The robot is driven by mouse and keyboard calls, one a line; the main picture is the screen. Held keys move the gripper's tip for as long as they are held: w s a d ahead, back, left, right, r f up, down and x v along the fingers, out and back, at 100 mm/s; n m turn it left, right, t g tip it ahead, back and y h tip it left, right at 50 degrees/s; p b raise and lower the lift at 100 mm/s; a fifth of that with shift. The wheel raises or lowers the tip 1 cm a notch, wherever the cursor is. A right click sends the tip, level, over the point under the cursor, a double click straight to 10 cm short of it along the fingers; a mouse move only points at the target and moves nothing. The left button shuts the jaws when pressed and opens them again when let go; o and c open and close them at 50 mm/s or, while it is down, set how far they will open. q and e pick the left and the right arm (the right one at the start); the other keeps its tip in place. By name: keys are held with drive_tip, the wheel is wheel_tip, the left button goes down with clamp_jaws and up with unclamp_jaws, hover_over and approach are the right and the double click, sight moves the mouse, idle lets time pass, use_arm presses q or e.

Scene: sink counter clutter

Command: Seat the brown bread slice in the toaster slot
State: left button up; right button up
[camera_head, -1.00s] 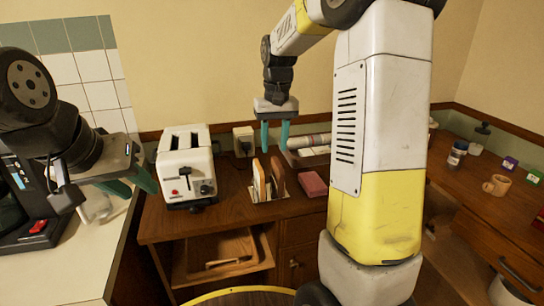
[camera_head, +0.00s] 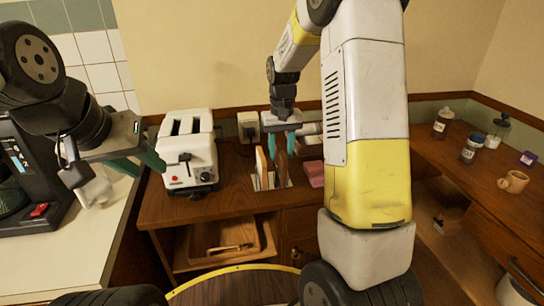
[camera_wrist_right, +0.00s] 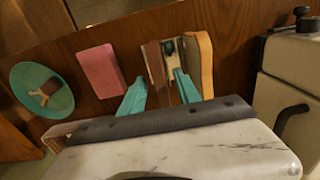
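The brown bread slice (camera_head: 281,169) stands upright in a small rack (camera_head: 285,184) on the wooden counter, right of a lighter slice (camera_head: 262,167). My right gripper (camera_head: 296,147) points down just above the rack. In the right wrist view its teal fingers are apart, with the brown slice (camera_wrist_right: 153,60) between and beyond their tips; contact is not visible. The lighter slice (camera_wrist_right: 202,62) lies outside the fingers. The white toaster (camera_head: 187,155) stands left of the rack, with two dark slots on top. My left gripper (camera_head: 140,166) is left of the toaster, fingers apart and empty.
A pink block (camera_head: 314,172) lies right of the rack. A wall socket box (camera_head: 248,127) is behind. An open drawer (camera_head: 225,250) is below the counter. A coffee machine (camera_head: 30,190) stands at left.

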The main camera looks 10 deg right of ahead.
clamp_jaws()
idle(1.4)
